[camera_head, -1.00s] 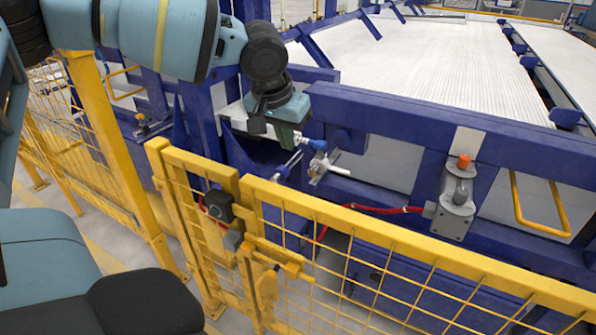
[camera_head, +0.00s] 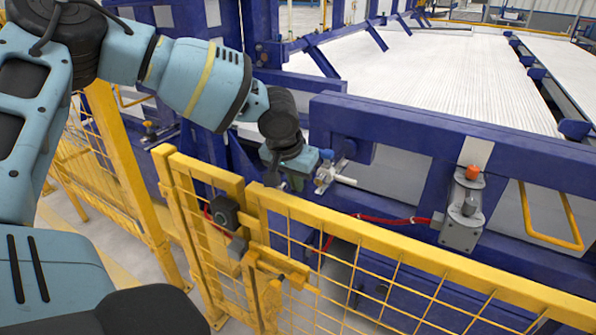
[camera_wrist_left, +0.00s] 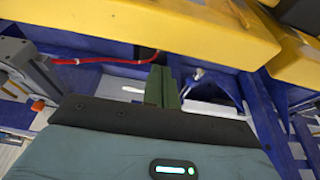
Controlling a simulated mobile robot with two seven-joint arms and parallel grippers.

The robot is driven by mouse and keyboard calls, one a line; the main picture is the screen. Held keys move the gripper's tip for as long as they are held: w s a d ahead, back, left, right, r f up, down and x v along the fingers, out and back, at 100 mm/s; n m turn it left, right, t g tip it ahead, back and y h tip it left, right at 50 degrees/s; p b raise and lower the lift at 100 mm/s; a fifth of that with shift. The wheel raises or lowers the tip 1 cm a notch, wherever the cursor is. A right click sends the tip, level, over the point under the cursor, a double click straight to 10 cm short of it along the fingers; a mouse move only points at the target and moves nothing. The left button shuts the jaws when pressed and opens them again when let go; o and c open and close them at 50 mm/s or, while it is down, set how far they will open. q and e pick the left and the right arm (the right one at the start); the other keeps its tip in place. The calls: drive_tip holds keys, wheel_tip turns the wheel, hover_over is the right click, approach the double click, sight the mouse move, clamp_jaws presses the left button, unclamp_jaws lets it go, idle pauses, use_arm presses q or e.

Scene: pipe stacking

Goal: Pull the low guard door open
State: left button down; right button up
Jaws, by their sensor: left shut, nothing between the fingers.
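The low yellow guard door (camera_head: 390,245) is a mesh panel with a thick top rail and stands in line with the fence. At its left end are a black lock box (camera_head: 224,212) and a yellow latch piece (camera_head: 278,263). My left gripper (camera_head: 292,184) is beyond the top rail, on the machine side, to the right of the lock box and apart from the door. Its fingertips are partly hidden in the head view. In the left wrist view the green fingers (camera_wrist_left: 162,86) are together and empty, with yellow rails above them. My right gripper is not in view.
Behind the door stands a blue machine frame (camera_head: 400,130) with a white ribbed bed (camera_head: 430,75). A white-handled valve (camera_head: 330,176) is close to my left gripper. A red hose (camera_head: 390,219) runs to a grey unit with an orange cap (camera_head: 465,200). Yellow fence (camera_head: 125,180) continues left.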

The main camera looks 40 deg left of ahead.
use_arm(q)
drive_tip(key=shift+s+d, duration=0.15)
drive_tip(key=shift+s, duration=0.45)
drive_tip(key=shift+s+d, duration=0.15)
drive_tip(key=shift+s, duration=0.4)
drive_tip(key=shift+s, duration=0.1)
